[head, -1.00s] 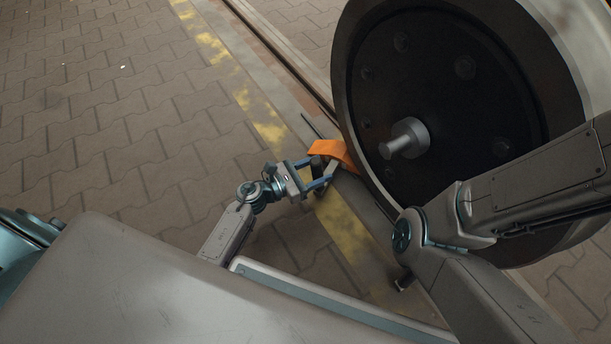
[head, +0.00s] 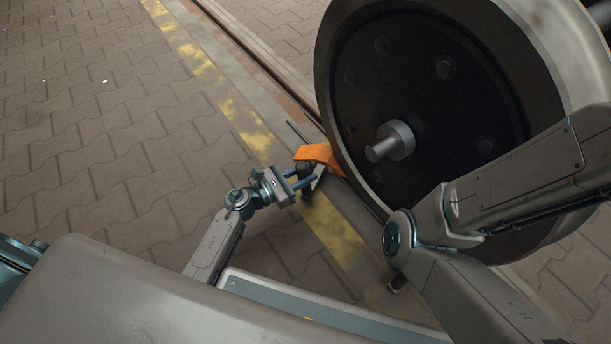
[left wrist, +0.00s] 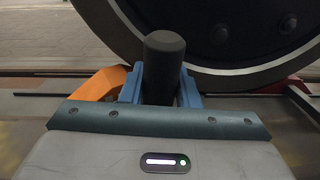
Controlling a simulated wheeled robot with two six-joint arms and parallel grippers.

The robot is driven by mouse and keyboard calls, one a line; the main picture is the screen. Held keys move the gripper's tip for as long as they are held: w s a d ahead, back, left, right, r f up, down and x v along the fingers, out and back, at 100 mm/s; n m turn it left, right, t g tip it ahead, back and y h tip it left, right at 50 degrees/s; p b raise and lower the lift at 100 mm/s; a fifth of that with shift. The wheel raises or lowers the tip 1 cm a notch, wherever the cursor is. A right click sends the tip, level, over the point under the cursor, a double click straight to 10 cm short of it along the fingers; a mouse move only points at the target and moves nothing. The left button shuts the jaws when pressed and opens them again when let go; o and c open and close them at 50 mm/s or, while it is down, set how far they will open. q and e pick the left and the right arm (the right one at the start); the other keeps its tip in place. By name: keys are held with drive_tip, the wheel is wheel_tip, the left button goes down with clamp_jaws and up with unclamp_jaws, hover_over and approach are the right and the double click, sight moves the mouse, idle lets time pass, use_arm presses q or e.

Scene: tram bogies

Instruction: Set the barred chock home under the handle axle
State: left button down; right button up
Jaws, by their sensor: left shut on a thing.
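An orange chock (head: 318,153) sits low beside the near left edge of a large dark wheel (head: 440,85). It also shows in the left wrist view (left wrist: 98,85), partly hidden behind my gripper. A thin dark bar (left wrist: 40,94) runs out past it on the left. My left gripper (head: 304,179) is shut on the chock's dark upright grip (left wrist: 163,65), with a blue finger on each side. I cannot tell whether the chock touches the tread. A grey axle stub (head: 390,142) sticks out from the wheel hub. My right gripper is out of view.
A rail (head: 250,62) and a worn yellow line (head: 190,48) run alongside the wheel. A red piece (left wrist: 275,88) lies low at the wheel's right in the wrist view. Open paving (head: 100,120) lies to the left. My right arm crosses in front of the wheel.

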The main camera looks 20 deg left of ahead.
use_arm(q)
drive_tip(key=w+a+b, duration=0.1)
drive_tip(key=w+a, duration=0.1)
drive_tip(key=shift+a, duration=0.3)
drive_tip(key=c, duration=1)
unclamp_jaws()
drive_tip(key=p+v, duration=0.3)
drive_tip(key=v, duration=0.8)
